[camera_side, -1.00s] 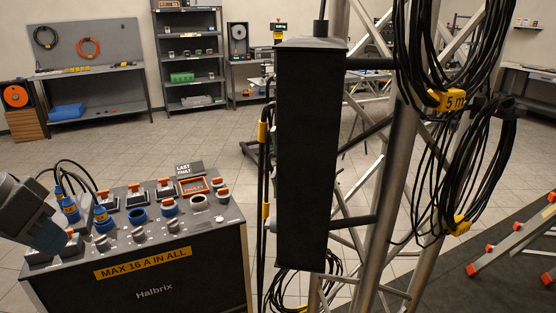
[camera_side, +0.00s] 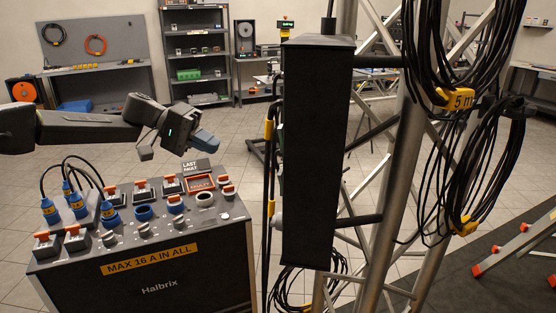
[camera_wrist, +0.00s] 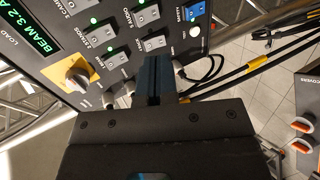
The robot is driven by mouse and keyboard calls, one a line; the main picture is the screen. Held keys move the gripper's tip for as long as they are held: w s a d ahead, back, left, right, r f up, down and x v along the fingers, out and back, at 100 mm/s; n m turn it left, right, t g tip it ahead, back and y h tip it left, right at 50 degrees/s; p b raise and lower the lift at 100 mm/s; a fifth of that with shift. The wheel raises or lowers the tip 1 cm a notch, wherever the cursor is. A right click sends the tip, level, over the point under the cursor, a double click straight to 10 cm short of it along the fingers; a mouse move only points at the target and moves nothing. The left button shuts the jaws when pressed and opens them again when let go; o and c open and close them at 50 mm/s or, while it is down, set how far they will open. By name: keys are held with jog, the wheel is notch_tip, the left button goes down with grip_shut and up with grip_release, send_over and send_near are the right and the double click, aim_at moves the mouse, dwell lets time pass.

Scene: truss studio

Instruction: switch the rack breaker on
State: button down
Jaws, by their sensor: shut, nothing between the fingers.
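A dark control panel (camera_wrist: 180,16) with rows of grey rocker switches fills the upper part of the wrist view. Several switches (camera_wrist: 154,43) have green lamps lit beside them. A yellow plate carries a rotary knob (camera_wrist: 77,79), and a green display reads "BEAM 3.2 A". In the side view, my gripper (camera_side: 205,142) is in the air left of the tall black box (camera_side: 315,150).
A Halbrix power box (camera_side: 160,287) with blue plugs, sockets and orange-topped switches stands below my gripper. A truss upright (camera_side: 405,180) with coiled black cables (camera_side: 485,150) rises right of the black box. Cables hang at the panel's lower side in the wrist view.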

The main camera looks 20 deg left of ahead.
jog(key=w+a+f+h, duration=0.1)
jog(key=w+f+h, duration=0.2)
jog(key=w, duration=0.3)
jog(key=shift+w+a+f+t, duration=0.25)
jog(key=shift+w+f+t, duration=0.15)
jog(key=shift+f, duration=0.25)
jog(key=x, duration=1.4)
jog(key=shift+r, duration=0.2)
jog(key=shift+d, duration=0.25)
jog(key=s+a+f, duration=0.1)
jog(key=s+a, duration=0.1)
jog(key=a, duration=1.1)
jog(key=shift+s+a+f, duration=0.2)
jog(key=shift+a+f, duration=0.2)
